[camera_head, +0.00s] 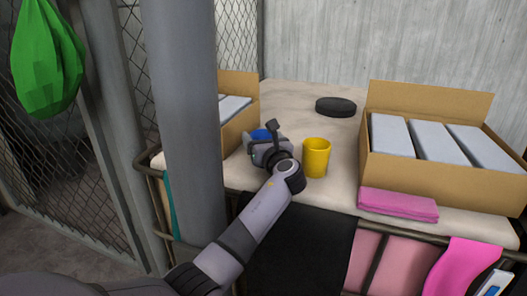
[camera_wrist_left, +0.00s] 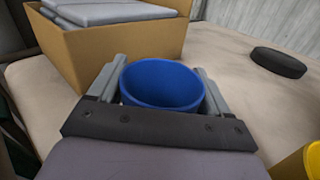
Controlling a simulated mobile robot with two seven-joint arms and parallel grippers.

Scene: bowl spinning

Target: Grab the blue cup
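The blue cup (camera_wrist_left: 162,84) stands upright on the table, seen from above in the left wrist view. In the head view only a bit of the blue cup (camera_head: 261,135) shows behind my left gripper (camera_head: 262,138). In the left wrist view the fingers of my left gripper (camera_wrist_left: 160,88) lie on either side of the cup, spread wide near the ends of the gripper bar. Little gap shows between fingers and cup, and contact is not clear. The cup's lower part is hidden by the gripper. My right gripper is not in view.
A yellow cup (camera_head: 316,158) stands just right of my left gripper. An open cardboard box (camera_head: 432,178) is at the right, another (camera_head: 240,128) at the left behind a grey pillar (camera_head: 186,110). A black disc (camera_head: 336,107) lies farther back. A folded pink cloth (camera_head: 398,204) lies in front.

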